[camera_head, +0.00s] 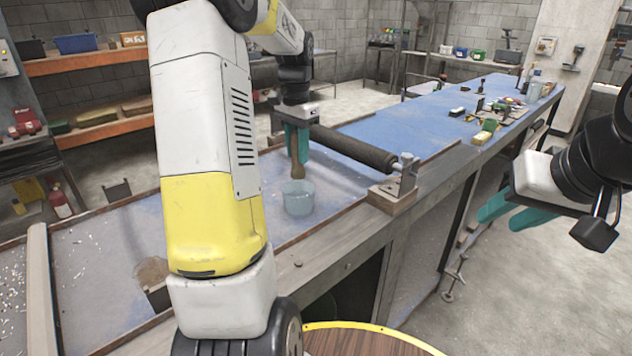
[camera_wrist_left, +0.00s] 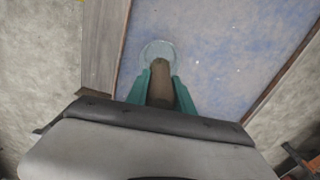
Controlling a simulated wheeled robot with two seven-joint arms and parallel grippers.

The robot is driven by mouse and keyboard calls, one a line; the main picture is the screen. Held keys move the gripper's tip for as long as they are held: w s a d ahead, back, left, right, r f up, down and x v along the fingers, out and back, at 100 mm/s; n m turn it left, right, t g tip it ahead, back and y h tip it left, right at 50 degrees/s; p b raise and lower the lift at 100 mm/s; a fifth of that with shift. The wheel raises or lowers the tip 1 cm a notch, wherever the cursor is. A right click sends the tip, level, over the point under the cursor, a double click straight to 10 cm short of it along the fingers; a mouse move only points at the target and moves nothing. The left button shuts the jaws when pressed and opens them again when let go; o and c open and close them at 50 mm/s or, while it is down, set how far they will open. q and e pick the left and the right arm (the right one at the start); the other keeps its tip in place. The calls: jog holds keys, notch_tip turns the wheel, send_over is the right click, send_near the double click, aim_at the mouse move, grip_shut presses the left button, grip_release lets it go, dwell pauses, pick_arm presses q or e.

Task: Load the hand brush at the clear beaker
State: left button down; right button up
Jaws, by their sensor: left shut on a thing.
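The clear beaker (camera_head: 298,203) stands on the blue table surface, left of the roller's end block. It also shows in the left wrist view (camera_wrist_left: 150,50), just beyond my fingertips. My left gripper (camera_head: 297,150) points down above the beaker and is shut on the hand brush (camera_head: 296,168), a brown, narrow piece that hangs upright between the teal fingers. The brush shows end-on in the left wrist view (camera_wrist_left: 160,80), its tip overlapping the beaker's opening. I cannot tell whether its lower end is inside the rim. My right gripper (camera_head: 494,214) is over the floor at the right, teal fingers apart, empty.
A dark roller (camera_head: 352,150) crosses the table close behind the left gripper and ends at a metal bracket on a wooden block (camera_head: 392,198). Tools and small boxes lie on the far table end. The blue surface around the beaker is clear.

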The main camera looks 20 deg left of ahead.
pick_arm(q)
jog(key=shift+r, duration=0.15)
jog(key=shift+r, duration=1.9)
